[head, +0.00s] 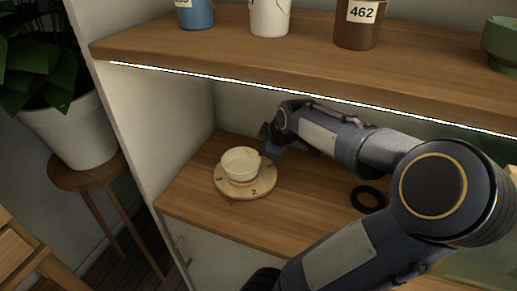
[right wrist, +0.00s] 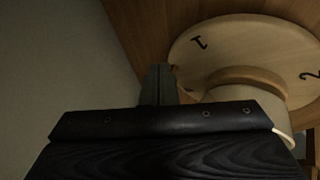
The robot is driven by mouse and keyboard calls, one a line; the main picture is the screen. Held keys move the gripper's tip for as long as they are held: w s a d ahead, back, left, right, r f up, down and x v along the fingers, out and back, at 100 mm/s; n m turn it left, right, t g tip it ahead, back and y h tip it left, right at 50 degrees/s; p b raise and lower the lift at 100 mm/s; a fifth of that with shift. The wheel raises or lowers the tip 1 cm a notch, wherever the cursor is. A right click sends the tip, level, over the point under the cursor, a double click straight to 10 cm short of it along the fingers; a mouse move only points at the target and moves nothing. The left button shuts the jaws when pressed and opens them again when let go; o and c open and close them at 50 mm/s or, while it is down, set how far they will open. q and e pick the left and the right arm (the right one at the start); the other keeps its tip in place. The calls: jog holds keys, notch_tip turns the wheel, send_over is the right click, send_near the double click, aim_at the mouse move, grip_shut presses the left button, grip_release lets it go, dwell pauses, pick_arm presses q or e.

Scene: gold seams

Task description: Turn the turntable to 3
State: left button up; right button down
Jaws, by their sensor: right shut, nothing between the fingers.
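The turntable (head: 231,190) is a round, pale wooden disc with dark numbers on its rim, standing on the lower shelf. A cream bowl (head: 240,162) sits on its middle. In the head view a 2 shows at the front of the rim. In the right wrist view the disc (right wrist: 215,38) shows a 1 and a 2, and the bowl (right wrist: 255,88) is partly hidden by my gripper. My right gripper (head: 268,146) is shut and empty, beside the back right of the turntable; it also shows in the right wrist view (right wrist: 158,82). I cannot tell whether it touches the rim. My left gripper is not in view.
An upper shelf (head: 225,52) with a lit front edge hangs above, holding a blue cup (head: 197,14), a white cup (head: 270,17) and a brown cup (head: 357,25). A black ring (head: 357,203) lies right of the turntable. The cabinet's side wall (head: 160,110) stands at left.

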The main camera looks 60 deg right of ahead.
jog(key=shift+w+d+f+n+t+y+b, duration=0.1)
jog(key=shift+w+d+n+t+y+b, duration=0.15)
jog(key=shift+w+n+y+b, duration=0.45)
jog(key=shift+w+n+t+y+b, duration=0.2)
jog(key=shift+w+n+y+b, duration=0.25)
jog(key=shift+n+b, duration=0.35)
jog(key=shift+w+n+t+y+b, duration=0.15)
jog(key=shift+w+n+y+b, duration=0.1)
jog(key=shift+w+n+b, duration=0.5)
jog(key=shift+w+a+n+y+b, duration=0.1)
jog(key=shift+w+n+y+b, duration=0.3)
jog(key=shift+n, duration=0.35)
jog(key=shift+w+a+n+y+b, duration=0.1)
jog(key=shift+w+n+y+b, duration=0.3)
jog(key=shift+n, duration=0.3)
jog(key=shift+w, duration=0.15)
jog(key=shift+w+a+b, duration=0.15)
jog(key=shift+w+b, duration=0.05)
jog(key=shift+b, duration=0.15)
